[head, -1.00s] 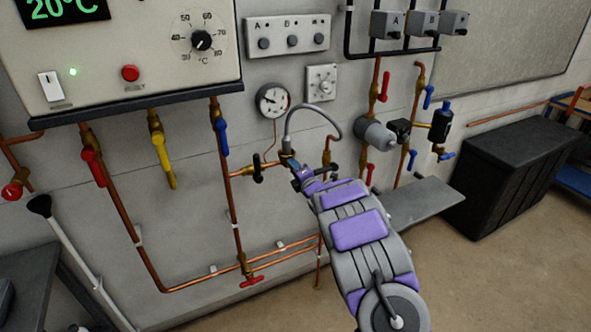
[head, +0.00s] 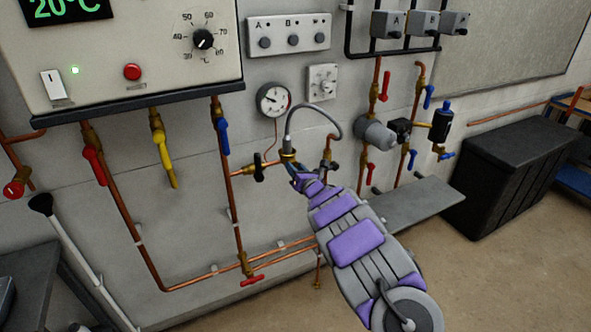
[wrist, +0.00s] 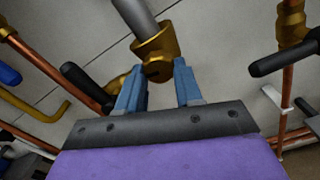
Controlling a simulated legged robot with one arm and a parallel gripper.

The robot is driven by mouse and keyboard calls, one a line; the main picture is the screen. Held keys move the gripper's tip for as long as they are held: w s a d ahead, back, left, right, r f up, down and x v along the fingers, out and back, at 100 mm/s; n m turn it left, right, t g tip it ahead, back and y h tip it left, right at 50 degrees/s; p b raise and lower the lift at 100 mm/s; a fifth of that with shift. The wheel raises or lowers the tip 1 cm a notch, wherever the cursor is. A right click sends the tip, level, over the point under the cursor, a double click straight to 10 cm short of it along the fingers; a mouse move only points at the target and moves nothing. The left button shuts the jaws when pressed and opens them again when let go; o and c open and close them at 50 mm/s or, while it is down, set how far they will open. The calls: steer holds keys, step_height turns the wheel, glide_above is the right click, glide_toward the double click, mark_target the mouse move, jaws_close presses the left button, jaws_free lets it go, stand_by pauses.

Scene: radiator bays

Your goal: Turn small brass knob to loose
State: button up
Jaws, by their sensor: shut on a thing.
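The small brass knob (wrist: 158,71) shows in the wrist view at the lower end of a brass fitting (wrist: 155,42), below a grey hose. My gripper (wrist: 158,75) has its two blue fingers on either side of the knob and is shut on it. In the head view my gripper (head: 291,167) reaches up to the brass fitting (head: 288,155) under the looped grey hose (head: 313,108). The knob itself is hidden there behind my gripper.
Black-handled valves stand left (head: 259,167) and right (head: 333,165) of my gripper, close to it. A round gauge (head: 273,99) hangs above. A grey shelf (head: 420,203) juts out at the lower right. Copper pipes run below along the wall.

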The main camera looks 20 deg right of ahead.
steer(key=shift+f+n, duration=0.15)
steer(key=shift+n, duration=1.75)
steer(key=o, duration=1)
steer(key=shift+w+d, duration=0.1)
steer(key=shift+o, duration=0.2)
steer(key=s+p, duration=0.3)
steer(key=s, duration=1.4)
steer(key=shift+s+d, duration=0.15)
steer(key=shift+d, duration=0.2)
